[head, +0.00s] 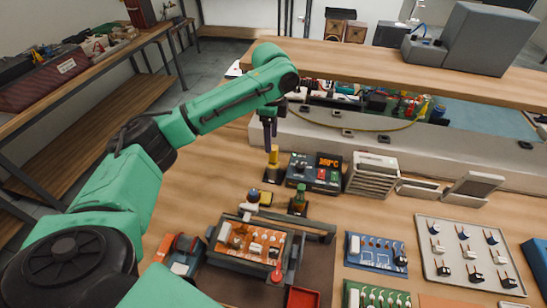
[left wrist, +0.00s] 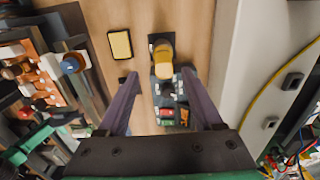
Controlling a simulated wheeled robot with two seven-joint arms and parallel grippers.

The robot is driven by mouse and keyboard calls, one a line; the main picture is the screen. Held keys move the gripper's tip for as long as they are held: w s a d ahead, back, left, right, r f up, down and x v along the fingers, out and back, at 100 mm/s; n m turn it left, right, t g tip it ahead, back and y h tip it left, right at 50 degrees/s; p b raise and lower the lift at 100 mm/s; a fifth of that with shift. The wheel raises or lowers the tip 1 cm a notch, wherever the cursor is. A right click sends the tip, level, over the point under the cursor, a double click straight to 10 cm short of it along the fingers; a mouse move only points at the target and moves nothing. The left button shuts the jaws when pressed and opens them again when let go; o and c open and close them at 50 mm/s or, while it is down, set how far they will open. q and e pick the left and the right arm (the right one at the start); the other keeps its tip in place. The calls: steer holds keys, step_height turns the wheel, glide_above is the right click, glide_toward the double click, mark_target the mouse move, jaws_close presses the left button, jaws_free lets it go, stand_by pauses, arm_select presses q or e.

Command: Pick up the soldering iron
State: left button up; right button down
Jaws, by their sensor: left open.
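The soldering iron (head: 273,156) stands upright with its yellow handle up, in a small dark holder (head: 271,176) left of the soldering station (head: 316,172) with its lit display. In the left wrist view its yellow handle (left wrist: 163,52) shows just beyond my fingertips, roughly midway between them. The station (left wrist: 172,105) shows between the fingers. My left gripper (head: 269,142) points down right above the iron; it also shows in the left wrist view (left wrist: 161,75). Its purple fingers are open and hold nothing. Whether they touch the handle cannot be told. The iron's tip is hidden. My right gripper is out of view.
A circuit board in a holder (head: 250,239) stands in front, with a small yellow pad (head: 266,198) behind it. A grey ventilated box (head: 372,174) stands right of the station. A raised shelf (head: 400,77) runs along the back. Bare bench lies left of the iron.

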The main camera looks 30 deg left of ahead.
mark_target(273, 147)
arm_select(q)
steer(key=f, duration=0.2)
steer(key=f+p, duration=0.1)
steer(key=f, duration=0.2)
steer(key=shift+w+d+f+p, duration=0.15)
steer(key=shift+w+f+p, duration=0.15)
steer(key=shift+f+p, duration=0.1)
steer(key=shift+f, duration=0.2)
steer(key=shift+c, duration=0.3)
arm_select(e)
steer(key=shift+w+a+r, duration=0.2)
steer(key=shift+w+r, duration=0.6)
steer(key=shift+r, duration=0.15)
arm_select(q)
jaws_close()
steer(key=shift+r, duration=0.1)
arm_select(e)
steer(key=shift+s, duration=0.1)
